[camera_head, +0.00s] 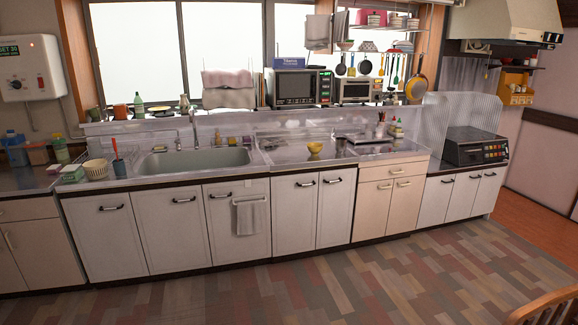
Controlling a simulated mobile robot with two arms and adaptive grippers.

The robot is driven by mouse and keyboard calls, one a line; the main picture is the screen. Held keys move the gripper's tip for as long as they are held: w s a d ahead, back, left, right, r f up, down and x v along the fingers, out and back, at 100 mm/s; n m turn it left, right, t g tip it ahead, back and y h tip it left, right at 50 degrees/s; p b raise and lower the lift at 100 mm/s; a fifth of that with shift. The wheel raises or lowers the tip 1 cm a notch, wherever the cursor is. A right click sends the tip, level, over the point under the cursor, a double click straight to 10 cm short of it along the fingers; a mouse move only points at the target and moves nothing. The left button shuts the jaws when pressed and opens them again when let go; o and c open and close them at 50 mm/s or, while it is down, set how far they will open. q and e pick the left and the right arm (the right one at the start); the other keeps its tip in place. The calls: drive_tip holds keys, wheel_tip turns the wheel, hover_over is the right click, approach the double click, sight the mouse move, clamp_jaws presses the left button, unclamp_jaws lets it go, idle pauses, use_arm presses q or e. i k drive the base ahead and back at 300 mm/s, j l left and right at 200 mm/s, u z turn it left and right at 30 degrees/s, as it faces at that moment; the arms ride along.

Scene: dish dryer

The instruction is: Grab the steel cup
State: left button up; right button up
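I cannot pick out a steel cup for certain at this distance. A small cup-like holder (119,169) with a red-handled tool standing in it is left of the sink, but its material is unclear. A small yellow bowl (314,148) sits on the steel counter (285,157) right of the sink. Neither of my grippers is in view.
A sink (195,160) is set in the long counter. A ribbed white bowl (96,169) and bottles stand at the left. A microwave (297,88) is on the back shelf and a black appliance (476,147) at the right. The floor (300,290) is mostly clear; a chair (548,308) shows at bottom right.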

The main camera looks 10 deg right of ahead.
sight(341, 143)
drive_tip(key=i+l+z, duration=0.3)
drive_tip(key=i, duration=0.3)
drive_tip(key=i+l+z, duration=0.3)
drive_tip(key=i, duration=0.35)
drive_tip(key=i+z, duration=0.3)
drive_tip(key=i, duration=0.3)
